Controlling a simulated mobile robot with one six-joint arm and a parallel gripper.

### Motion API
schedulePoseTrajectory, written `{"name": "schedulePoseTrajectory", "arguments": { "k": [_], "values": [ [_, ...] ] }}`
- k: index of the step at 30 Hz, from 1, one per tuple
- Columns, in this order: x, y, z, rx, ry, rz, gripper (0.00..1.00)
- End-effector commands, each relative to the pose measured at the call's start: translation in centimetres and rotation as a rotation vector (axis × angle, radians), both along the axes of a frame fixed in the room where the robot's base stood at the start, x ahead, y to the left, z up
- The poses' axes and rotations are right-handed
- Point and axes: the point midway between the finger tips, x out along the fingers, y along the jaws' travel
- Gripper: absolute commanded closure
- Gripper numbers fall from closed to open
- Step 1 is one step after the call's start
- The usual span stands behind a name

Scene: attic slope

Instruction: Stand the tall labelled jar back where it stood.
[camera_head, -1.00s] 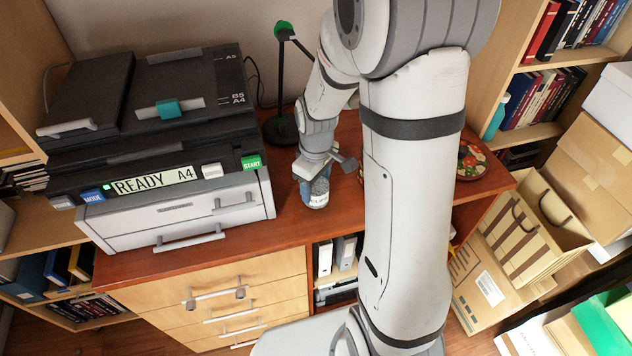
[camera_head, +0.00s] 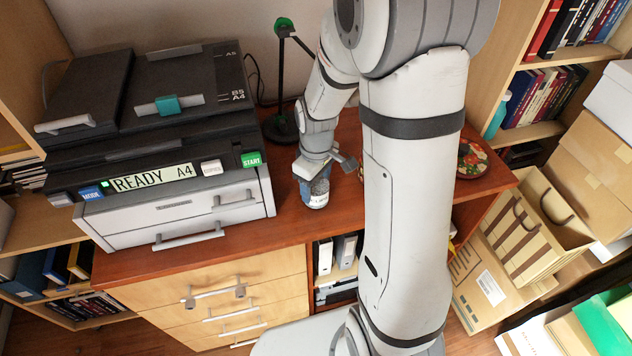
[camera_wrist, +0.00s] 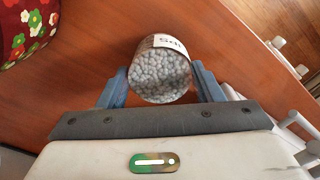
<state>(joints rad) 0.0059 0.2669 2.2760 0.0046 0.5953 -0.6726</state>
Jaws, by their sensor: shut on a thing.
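The tall labelled jar (camera_head: 317,193) is clear, filled with small grey-blue beads, with a pale label on its side. It is upright on, or just above, the reddish-brown cabinet top (camera_head: 283,228); I cannot tell which. My gripper (camera_head: 312,168) is shut on the jar from above and behind in the head view. In the wrist view the jar (camera_wrist: 162,72) sits between the two blue-grey fingers of my gripper (camera_wrist: 161,86), with part of its label visible at the top.
A black printer (camera_head: 150,120) on a grey drawer unit (camera_head: 180,210) stands left of the jar. A black lamp (camera_head: 283,125) stands behind. A floral-patterned item (camera_head: 472,158) lies to the right, behind my arm. Bare cabinet top surrounds the jar in front.

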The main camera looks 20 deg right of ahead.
Motion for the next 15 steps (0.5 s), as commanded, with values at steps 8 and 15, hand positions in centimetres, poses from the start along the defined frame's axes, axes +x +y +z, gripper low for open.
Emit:
{"name": "schedulePoseTrajectory", "arguments": {
  "k": [8,15],
  "values": [
    [0.02,-0.02,-0.3,0.0,0.0,0.0,0.71],
    [0.02,-0.05,-0.48,0.0,0.0,0.0,0.36]
  ]
}}
